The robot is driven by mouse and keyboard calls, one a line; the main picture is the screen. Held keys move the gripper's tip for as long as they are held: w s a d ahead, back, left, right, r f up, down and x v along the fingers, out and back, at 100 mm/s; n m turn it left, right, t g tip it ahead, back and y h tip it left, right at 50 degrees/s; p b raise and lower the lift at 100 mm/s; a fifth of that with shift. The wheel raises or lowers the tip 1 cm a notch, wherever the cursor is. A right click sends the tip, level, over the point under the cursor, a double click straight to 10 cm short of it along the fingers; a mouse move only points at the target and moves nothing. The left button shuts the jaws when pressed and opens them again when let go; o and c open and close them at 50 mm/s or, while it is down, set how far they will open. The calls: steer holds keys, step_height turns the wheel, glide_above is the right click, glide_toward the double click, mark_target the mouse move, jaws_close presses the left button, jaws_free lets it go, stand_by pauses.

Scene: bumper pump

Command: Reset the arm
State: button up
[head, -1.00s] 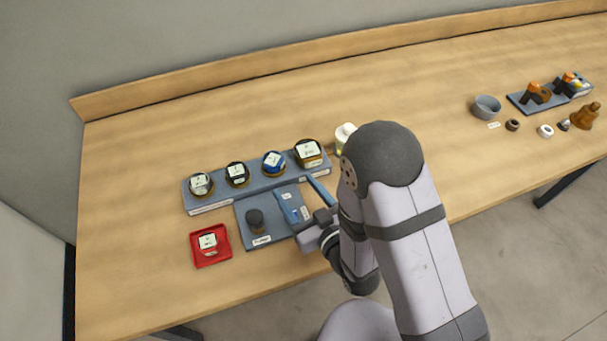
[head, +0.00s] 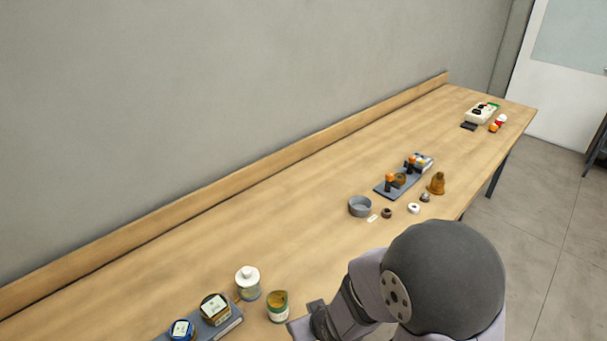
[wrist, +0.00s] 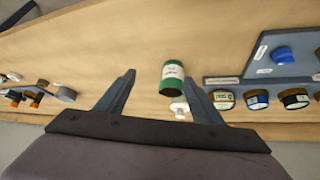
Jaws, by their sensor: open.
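My gripper (wrist: 159,74) is open in the wrist view, with its two dark fingers spread and nothing between them. In the head view, part of my gripper's dark end shows at the bottom, just right of a green tin (head: 278,306); its fingertips are not clear there. The green tin also shows in the wrist view (wrist: 173,82), beyond the fingers. A white bottle (head: 248,283) stands beside the tin. My arm fills the lower right of the head view.
A grey rack (head: 226,328) with labelled jars is cut off at the bottom of the head view. Farther right are a grey bowl (head: 360,206), a blue-grey tray (head: 383,188) with orange-topped parts, and a brown bell-shaped piece (head: 437,184). The table between is bare.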

steer(key=s+d+r+m+g+h+p, duration=0.2)
steer(key=s+d+r+g, duration=0.4)
steer(key=s+d+r, duration=0.4)
steer(key=s+d+m+p, duration=0.1)
steer(key=s+d+m, duration=0.1)
steer(key=s+d, duration=0.1)
steer(key=shift+s+d+m+h+p, duration=0.3)
steer(key=shift+s+d+m+p, duration=0.05)
steer(key=shift+m, duration=0.05)
stand_by(1.2)
